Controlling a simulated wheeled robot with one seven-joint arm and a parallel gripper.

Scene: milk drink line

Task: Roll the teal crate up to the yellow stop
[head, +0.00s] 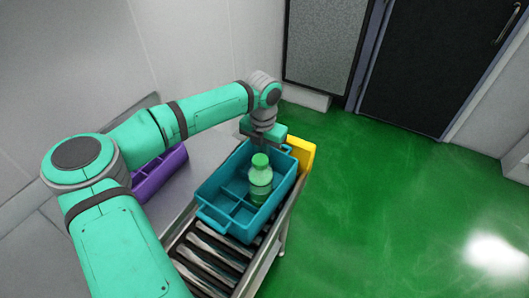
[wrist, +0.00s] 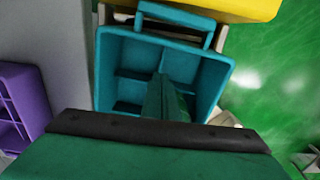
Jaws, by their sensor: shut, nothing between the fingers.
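The teal crate (head: 222,178) sits on the roller conveyor at its far end, with a green bottle (head: 260,180) standing in one compartment. The yellow stop (head: 301,153) is just beyond the crate's far side. In the wrist view the crate's far handle (wrist: 176,14) reaches the edge of the yellow stop (wrist: 240,8); I cannot tell if they touch. My gripper (head: 266,140) is over the far part of the crate. Its shut, empty fingers (wrist: 165,98) point down over the compartments in the wrist view. The bottle is not seen there.
Bare rollers (head: 200,262) lie on the near side of the crate. A purple crate (head: 160,174) stands on a grey surface to the left, also seen in the wrist view (wrist: 22,100). Open green floor (head: 390,200) lies to the right.

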